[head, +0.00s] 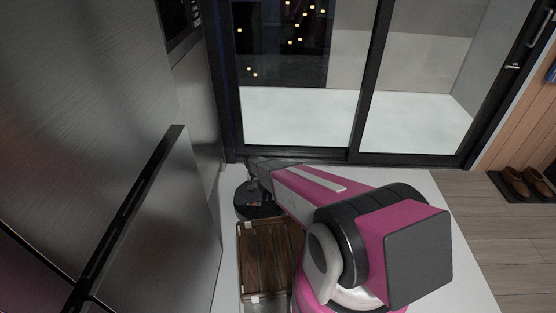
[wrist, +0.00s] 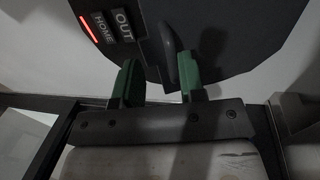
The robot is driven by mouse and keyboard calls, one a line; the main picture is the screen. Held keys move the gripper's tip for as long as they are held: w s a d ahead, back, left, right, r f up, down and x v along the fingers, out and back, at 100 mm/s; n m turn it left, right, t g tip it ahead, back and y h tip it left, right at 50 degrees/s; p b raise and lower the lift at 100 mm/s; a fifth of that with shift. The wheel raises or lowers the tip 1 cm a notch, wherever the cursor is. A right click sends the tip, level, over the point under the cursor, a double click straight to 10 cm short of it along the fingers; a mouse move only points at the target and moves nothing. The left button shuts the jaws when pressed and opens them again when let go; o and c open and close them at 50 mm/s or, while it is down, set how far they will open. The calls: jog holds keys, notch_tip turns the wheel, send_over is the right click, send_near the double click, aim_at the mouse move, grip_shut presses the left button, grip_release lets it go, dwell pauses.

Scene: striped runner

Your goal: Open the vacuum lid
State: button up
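The robot vacuum (head: 258,211) is a dark round disc on the floor by the cabinet, partly hidden by my arm in the head view. In the wrist view the vacuum (wrist: 232,40) fills the upper part, with OUT and HOME buttons and a lit red strip. A dark raised, rounded piece (wrist: 168,42) stands out from its top, but I cannot tell whether it belongs to the lid. My gripper (wrist: 157,68) has two green fingers spread apart at the vacuum, the right one close to this piece. I cannot tell whether they touch. The lid's edge is not clear.
A steel cabinet front with a dark handle bar (head: 128,210) stands close on the left. A slatted wooden mat (head: 262,262) lies below the vacuum. Glass sliding doors (head: 300,115) close off the back. Brown shoes (head: 528,184) lie at the right, with open wooden floor before them.

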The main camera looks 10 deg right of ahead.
jog(key=shift+s+d+f, duration=0.15)
jog(key=shift+d, duration=0.1)
notch_tip(320, 180, up, 11)
jog(key=a, duration=0.2)
jog(key=s+d+r, duration=0.4)
jog(key=s+r, duration=0.2)
jog(key=r, duration=0.2)
jog(key=s+d+r+n+y, duration=0.1)
jog(key=s+d+r, duration=0.4)
jog(key=r, duration=0.3)
jog(key=shift+s+d+r, duration=0.15)
jog(key=shift+s+d, duration=0.15)
jog(key=shift+s, duration=0.55)
jog(key=shift+a, duration=0.1)
